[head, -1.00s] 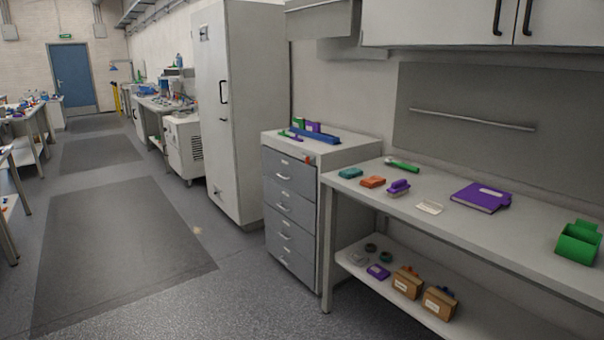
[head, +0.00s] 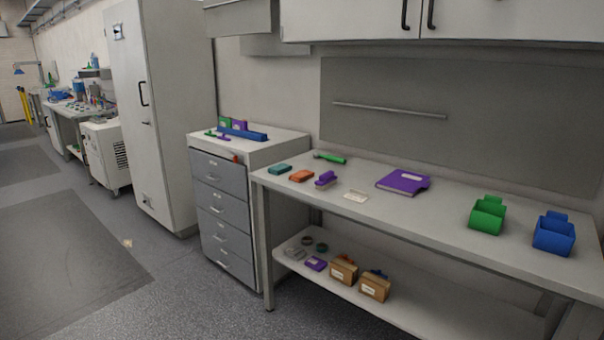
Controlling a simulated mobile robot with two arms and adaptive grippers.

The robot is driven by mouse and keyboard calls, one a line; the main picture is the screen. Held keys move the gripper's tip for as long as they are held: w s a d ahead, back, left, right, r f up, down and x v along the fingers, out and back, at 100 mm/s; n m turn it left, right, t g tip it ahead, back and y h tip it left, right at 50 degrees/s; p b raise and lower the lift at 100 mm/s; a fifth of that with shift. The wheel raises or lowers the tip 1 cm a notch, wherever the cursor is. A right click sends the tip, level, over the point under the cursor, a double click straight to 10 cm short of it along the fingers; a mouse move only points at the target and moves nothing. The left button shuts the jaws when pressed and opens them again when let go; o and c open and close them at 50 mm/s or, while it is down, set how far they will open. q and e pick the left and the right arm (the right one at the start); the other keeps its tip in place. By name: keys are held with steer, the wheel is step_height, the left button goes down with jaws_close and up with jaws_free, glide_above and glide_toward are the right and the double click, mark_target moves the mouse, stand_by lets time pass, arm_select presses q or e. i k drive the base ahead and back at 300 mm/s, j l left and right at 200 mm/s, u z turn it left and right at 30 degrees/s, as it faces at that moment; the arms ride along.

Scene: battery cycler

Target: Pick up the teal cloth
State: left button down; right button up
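A small folded teal cloth (head: 279,169) lies flat near the left end of the workbench (head: 420,220) in the head view. An orange folded cloth (head: 302,176) lies just to its right, apart from it. The teal cloth is fully visible, with nothing on top of it. Neither of my grippers is in the head view.
On the bench are a purple brush-like item (head: 326,179), a white card (head: 355,195), a green-handled tool (head: 330,157), a purple binder (head: 403,181), a green bin (head: 487,214) and a blue bin (head: 554,232). A drawer cabinet (head: 223,208) stands at left.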

mark_target(282, 168)
steer(key=z, duration=5.35)
steer(key=u, duration=5.35)
steer(key=i+j, duration=0.2)
steer(key=i, duration=0.15)
